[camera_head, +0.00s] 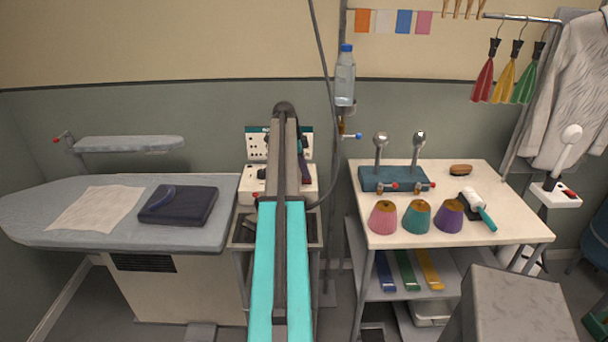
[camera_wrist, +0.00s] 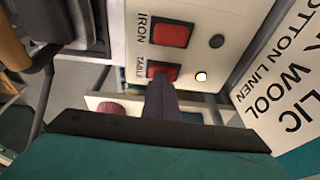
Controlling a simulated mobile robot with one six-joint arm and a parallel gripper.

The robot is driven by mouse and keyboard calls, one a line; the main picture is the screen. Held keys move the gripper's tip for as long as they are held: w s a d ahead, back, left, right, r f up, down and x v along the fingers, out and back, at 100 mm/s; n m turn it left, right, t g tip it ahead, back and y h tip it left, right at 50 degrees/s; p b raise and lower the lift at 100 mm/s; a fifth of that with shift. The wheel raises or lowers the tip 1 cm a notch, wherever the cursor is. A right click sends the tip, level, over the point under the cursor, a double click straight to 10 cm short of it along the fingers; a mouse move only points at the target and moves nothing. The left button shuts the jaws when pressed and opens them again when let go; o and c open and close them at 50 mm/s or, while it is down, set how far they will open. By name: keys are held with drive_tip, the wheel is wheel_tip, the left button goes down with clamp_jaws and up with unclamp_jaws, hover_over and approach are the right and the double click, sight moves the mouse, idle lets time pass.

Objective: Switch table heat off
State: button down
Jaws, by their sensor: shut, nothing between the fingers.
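A pale control unit (camera_head: 308,183) stands beside the ironing table (camera_head: 120,240), partly hidden behind my arm. In the wrist view its panel (camera_wrist: 190,52) carries a red rocker switch labelled IRON (camera_wrist: 171,35) and a red rocker switch labelled TABLE (camera_wrist: 158,70). The lamp beside TABLE (camera_wrist: 201,77) glows; the lamp beside IRON (camera_wrist: 217,41) is dark. My gripper (camera_wrist: 162,86) is shut and empty, its tip in front of the lower part of the TABLE switch. I cannot tell whether it touches. The tip covers part of that switch.
A fabric-label board (camera_wrist: 280,85) stands close right of the panel. A dark folded cloth (camera_head: 180,205) and a pale sheet (camera_head: 95,208) lie on the ironing table. A white side table (camera_head: 400,232) with coloured cones stands to the right. A hose hangs beside my arm.

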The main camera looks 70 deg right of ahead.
drive_tip(key=shift+r, duration=0.1)
drive_tip(key=shift+w+a+r+p, duration=0.15)
drive_tip(key=shift+r+p, duration=0.15)
drive_tip(key=shift+r, duration=0.25)
wheel_tip(320, 180, up, 3)
drive_tip(key=shift+a+p, duration=0.15)
drive_tip(key=shift+p, duration=0.45)
drive_tip(key=shift+r+b, duration=0.15)
drive_tip(key=shift+b, duration=0.25)
drive_tip(key=b+v, duration=0.3)
drive_tip(key=v, duration=0.6)
drive_tip(key=shift+a+r, duration=0.1)
